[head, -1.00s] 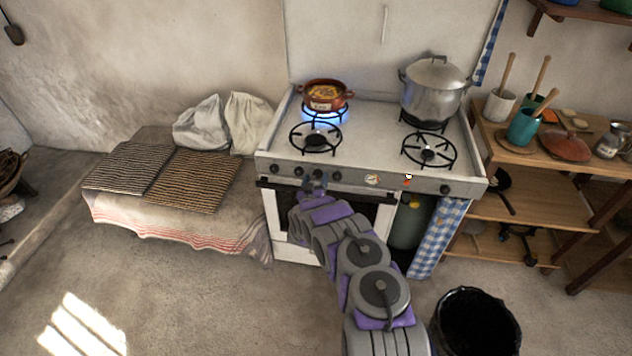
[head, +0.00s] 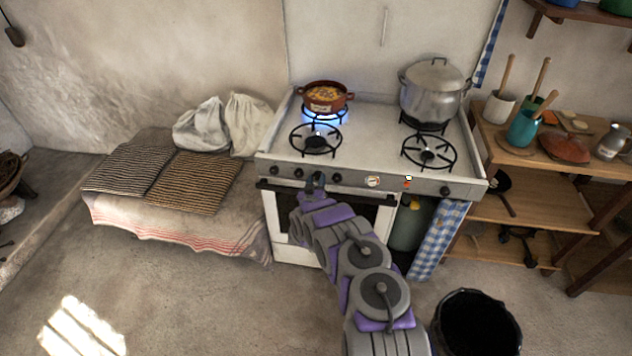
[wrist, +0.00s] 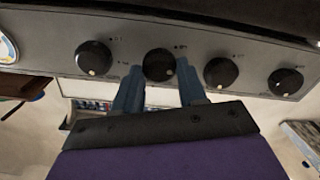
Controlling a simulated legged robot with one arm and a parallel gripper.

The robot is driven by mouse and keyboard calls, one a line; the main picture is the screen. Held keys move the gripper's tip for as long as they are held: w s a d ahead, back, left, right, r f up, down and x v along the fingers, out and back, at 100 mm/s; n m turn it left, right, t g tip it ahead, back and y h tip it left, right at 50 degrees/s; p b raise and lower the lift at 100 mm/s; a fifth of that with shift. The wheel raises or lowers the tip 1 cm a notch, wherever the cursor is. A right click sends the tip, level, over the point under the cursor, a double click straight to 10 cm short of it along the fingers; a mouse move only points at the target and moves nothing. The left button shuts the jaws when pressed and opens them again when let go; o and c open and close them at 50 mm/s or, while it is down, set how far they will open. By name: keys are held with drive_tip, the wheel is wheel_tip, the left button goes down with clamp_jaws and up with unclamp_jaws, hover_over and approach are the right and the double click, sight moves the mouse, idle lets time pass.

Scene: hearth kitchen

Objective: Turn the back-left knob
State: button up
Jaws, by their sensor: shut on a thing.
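The white stove's front panel (head: 408,184) carries a row of black knobs. My gripper (head: 316,181) is at the third knob from the left in the head view. In the wrist view, my gripper's blue fingers (wrist: 160,78) are shut on the sides of that black knob (wrist: 160,64). Which burner this knob serves cannot be read from its marks. The back-left burner (head: 323,118) burns with a blue flame under a brown pot of food (head: 325,97). The front-left burner (head: 316,140) shows no flame.
Neighbouring knobs flank the held one closely, one towards the gauge (wrist: 93,58) and one on the other side (wrist: 221,72). A round gauge (head: 372,181) sits farther right. A large metal pot (head: 432,95) stands at back right. A black bin (head: 476,322) stands on the floor.

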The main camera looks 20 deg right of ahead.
drive_tip(key=shift+r+m+p, duration=0.25)
drive_tip(key=shift+m+p, duration=1.05)
drive_tip(key=shift+p, duration=0.55)
drive_tip(key=shift+f+m+p, duration=0.25)
drive_tip(key=shift+m+p, duration=0.5)
drive_tip(key=shift+m, duration=0.25)
drive_tip(key=o, duration=1.1)
drive_tip(key=shift+c, duration=0.2)
drive_tip(key=shift+s, duration=0.1)
drive_tip(key=p+v, duration=0.3)
drive_tip(key=v, duration=1.4)
drive_tip(key=shift+p, duration=0.35)
drive_tip(key=shift+a, duration=0.1)
